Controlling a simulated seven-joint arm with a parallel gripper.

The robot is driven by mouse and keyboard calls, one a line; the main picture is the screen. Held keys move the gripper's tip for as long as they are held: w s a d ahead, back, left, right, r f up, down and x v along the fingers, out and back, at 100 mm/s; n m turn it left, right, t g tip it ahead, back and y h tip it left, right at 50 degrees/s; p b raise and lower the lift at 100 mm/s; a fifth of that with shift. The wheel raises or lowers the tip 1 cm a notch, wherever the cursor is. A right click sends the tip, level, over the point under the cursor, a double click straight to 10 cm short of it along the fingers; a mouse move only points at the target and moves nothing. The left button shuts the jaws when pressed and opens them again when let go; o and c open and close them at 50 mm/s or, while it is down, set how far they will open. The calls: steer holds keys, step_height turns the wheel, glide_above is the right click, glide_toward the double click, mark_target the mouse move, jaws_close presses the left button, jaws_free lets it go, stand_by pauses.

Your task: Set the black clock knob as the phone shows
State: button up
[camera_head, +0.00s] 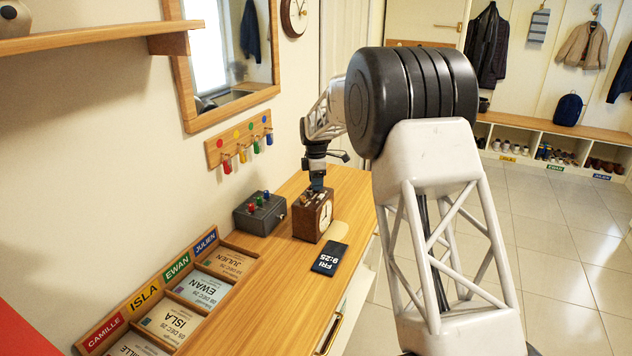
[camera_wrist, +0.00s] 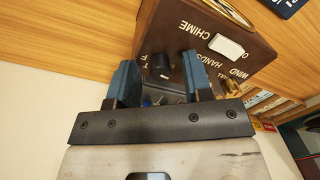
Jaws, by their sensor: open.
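The brown wooden clock (camera_head: 303,222) stands on the table, its white dial (camera_head: 326,214) facing right. In the wrist view the clock's top (camera_wrist: 205,25) bears the words CHIME, HANDS and WIND. The black knob (camera_wrist: 161,66) shows between the fingers of my gripper (camera_wrist: 160,72). My gripper is open; I cannot tell whether a finger touches the knob. In the head view my gripper (camera_head: 317,186) is just above the clock's top. The phone (camera_head: 329,258) lies flat in front of the clock and reads FRI 9:25. The dial's hands are too small to read.
A white switch (camera_wrist: 227,46) and a brass part (camera_wrist: 258,97) sit near the black knob. A grey box (camera_head: 259,214) with coloured knobs stands left of the clock. A name-card tray (camera_head: 225,292) lies in front of it. Hooks with coloured tags (camera_head: 240,140) hang on the wall.

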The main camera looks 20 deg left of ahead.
jaws_close()
